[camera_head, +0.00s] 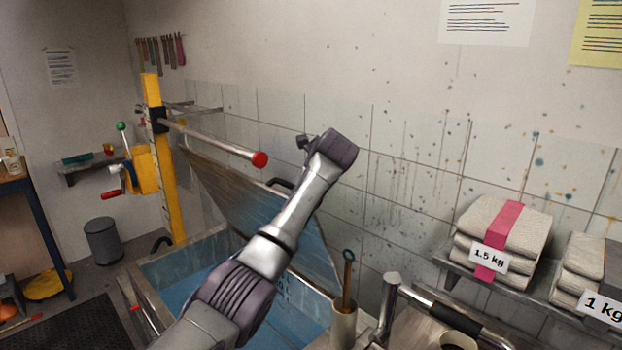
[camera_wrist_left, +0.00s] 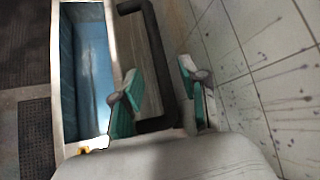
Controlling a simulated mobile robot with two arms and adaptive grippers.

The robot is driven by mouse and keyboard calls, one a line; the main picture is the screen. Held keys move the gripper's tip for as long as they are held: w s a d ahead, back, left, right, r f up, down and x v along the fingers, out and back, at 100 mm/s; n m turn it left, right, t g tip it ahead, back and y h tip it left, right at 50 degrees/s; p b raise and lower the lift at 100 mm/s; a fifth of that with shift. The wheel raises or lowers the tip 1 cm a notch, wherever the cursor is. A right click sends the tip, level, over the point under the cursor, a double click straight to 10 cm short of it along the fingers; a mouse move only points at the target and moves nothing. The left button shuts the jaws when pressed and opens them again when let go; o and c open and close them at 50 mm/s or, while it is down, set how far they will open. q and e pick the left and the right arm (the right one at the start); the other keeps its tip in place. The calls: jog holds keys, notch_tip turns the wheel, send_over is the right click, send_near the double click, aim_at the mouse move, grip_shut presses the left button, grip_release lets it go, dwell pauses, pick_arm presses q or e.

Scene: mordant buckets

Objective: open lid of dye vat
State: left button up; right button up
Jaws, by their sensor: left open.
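The dye vat (camera_head: 150,284) is a metal-rimmed tub with blue inside, at the lower middle of the head view. Its lid (camera_head: 225,190) stands raised and tilted toward the tiled wall. The lid's dark handle (camera_head: 281,184) shows partly beside my left arm; it also shows in the left wrist view (camera_wrist_left: 159,45). My left gripper (camera_wrist_left: 158,78) is open, with its teal-padded fingers on either side of the handle bar. I cannot tell whether they touch it. The gripper's fingers are hidden in the head view. My right gripper is not in view.
A yellow post (camera_head: 160,170) with a red-tipped bar (camera_head: 215,142) stands behind the vat. A pot with a stick (camera_head: 344,325) stands at the vat's right. Folded cloth stacks (camera_head: 505,225) lie on a right shelf. A grey bin (camera_head: 103,240) stands at left.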

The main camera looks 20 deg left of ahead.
pick_arm(q)
jog(key=v, duration=0.5)
jog(key=shift+s+d+r, duration=0.15)
jog(key=shift+d, duration=0.05)
